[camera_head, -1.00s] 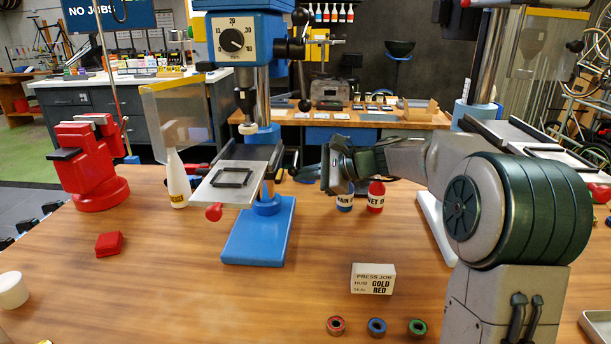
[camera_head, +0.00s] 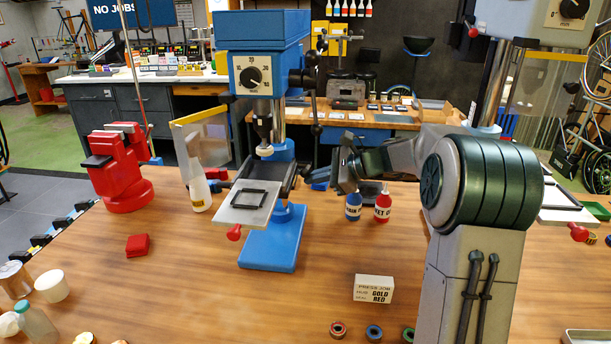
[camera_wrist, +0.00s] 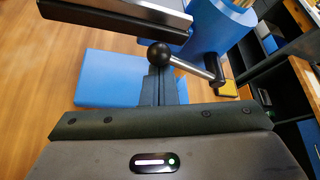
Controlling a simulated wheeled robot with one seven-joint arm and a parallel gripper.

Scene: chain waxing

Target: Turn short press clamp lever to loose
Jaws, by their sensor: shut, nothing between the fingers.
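The blue press (camera_head: 262,72) stands on a blue base (camera_head: 272,250) with a tilted grey table (camera_head: 247,206) on its column. In the wrist view, a clamp lever with a black ball knob (camera_wrist: 159,54) and a metal rod (camera_wrist: 190,68) reaches left from beside the blue collar (camera_wrist: 212,28). My gripper (camera_head: 343,172) is just right of the press column. In the wrist view my gripper (camera_wrist: 158,85) is shut and empty, its tips at the ball knob. I cannot tell whether they touch it. The lever is not clear in the head view.
A blue bottle (camera_head: 353,206) and a red bottle (camera_head: 383,207) stand just below my gripper. A job card (camera_head: 373,289) lies in front.

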